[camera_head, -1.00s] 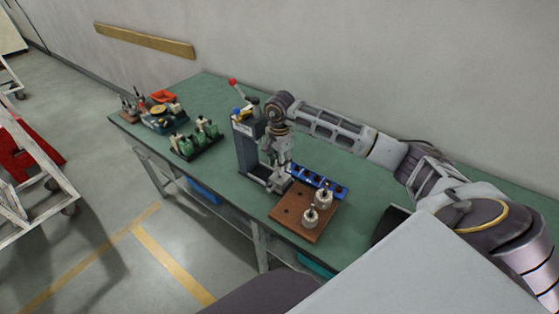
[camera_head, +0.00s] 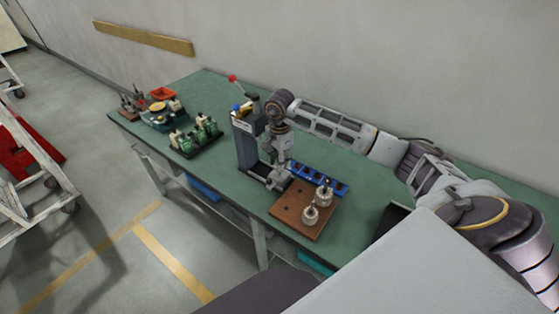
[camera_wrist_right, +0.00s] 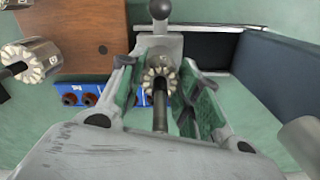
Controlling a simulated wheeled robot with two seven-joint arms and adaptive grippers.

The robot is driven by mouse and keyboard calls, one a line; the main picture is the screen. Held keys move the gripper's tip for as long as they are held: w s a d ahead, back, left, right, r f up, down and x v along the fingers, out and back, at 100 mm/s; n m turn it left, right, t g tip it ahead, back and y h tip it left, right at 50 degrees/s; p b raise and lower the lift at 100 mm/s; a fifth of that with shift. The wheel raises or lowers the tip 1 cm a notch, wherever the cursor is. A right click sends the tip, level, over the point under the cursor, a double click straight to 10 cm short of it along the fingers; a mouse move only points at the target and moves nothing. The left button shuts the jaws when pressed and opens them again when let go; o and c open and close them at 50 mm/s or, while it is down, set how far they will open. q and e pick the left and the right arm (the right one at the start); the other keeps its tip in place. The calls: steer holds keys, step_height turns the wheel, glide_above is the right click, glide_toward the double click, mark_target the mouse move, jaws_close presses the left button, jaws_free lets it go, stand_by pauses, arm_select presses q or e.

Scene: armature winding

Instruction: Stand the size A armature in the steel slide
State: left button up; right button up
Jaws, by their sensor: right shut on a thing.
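My right gripper (camera_head: 278,160) is in front of the grey press (camera_head: 245,148), low over its base. In the right wrist view the gripper (camera_wrist_right: 160,95) is shut on an armature (camera_wrist_right: 159,80), whose toothed end and dark shaft show between the green-padded fingers. The grey steel slide (camera_wrist_right: 160,42), with a dark ball knob, lies just beyond and under the armature. I cannot tell whether the armature touches the slide. Two other armatures (camera_head: 325,191) (camera_head: 311,214) stand on the brown wooden board (camera_head: 290,207); one also shows at the left of the wrist view (camera_wrist_right: 30,65). My left gripper is out of view.
A blue rack (camera_head: 325,180) with several reddish-brown parts stands beside the board. The press has a lever with a red ball (camera_head: 231,78). Green bench top (camera_head: 360,205) is clear right of the board.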

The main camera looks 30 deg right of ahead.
steer(key=shift+f+b, duration=0.6)
steer(key=shift+f, duration=0.3)
stand_by(0.4)
steer(key=o, duration=1.2)
steer(key=shift+r, duration=0.2)
steer(key=shift+r+p, duration=1.1)
steer(key=shift+r, duration=0.95)
steer(key=shift+r, duration=0.1)
steer(key=shift+r, duration=5.9)
steer(key=shift+r, duration=0.15)
